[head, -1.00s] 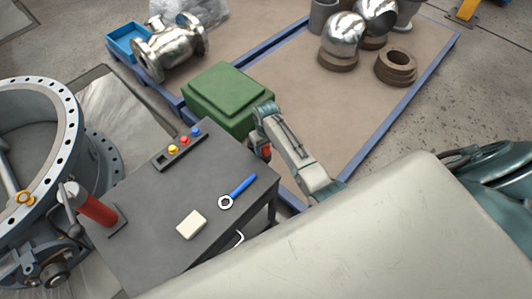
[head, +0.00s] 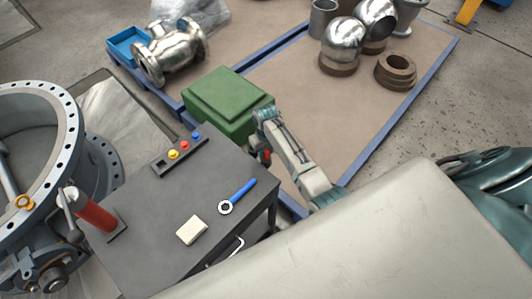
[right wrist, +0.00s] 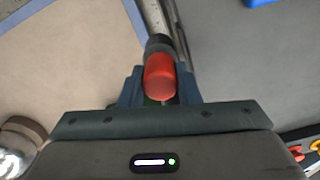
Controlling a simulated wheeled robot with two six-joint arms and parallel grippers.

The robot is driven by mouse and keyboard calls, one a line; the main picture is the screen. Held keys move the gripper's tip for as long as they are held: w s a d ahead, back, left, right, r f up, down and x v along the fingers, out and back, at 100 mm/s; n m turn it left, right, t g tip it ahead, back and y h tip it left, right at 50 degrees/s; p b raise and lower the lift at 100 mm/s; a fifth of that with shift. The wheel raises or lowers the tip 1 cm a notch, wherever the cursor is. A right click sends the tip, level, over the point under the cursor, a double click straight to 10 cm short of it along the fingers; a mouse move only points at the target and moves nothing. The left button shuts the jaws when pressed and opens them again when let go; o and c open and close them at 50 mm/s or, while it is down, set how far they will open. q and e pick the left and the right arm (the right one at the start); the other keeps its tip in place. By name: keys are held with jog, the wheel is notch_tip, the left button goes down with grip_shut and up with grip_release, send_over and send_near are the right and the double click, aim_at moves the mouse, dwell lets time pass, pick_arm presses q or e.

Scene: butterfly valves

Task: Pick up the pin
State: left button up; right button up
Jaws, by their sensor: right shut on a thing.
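My right gripper (head: 264,152) is over the far right edge of the dark workbench (head: 150,235). In the right wrist view its two blue-grey fingers (right wrist: 160,88) are shut around a red-ended pin (right wrist: 160,75). A dark collar shows at the pin's far end; whatever lies beyond is hard to make out. In the head view only a small red patch of the pin (head: 266,156) shows beside the gripper. A small rack (head: 163,167) on the bench holds yellow, red and blue knobs, with one dark empty slot at its left. My left gripper is not seen.
A blue-handled ring wrench (head: 241,190) and a cream block (head: 191,230) lie on the bench. A green box (head: 222,105) stands behind. A large flanged ring (head: 75,120) is at left. The brown blue-edged platform (head: 320,125) is partly clear.

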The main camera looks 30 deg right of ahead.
notch_tip(320, 180, up, 17)
jog(key=b, duration=0.1)
jog(key=shift+b, duration=0.35)
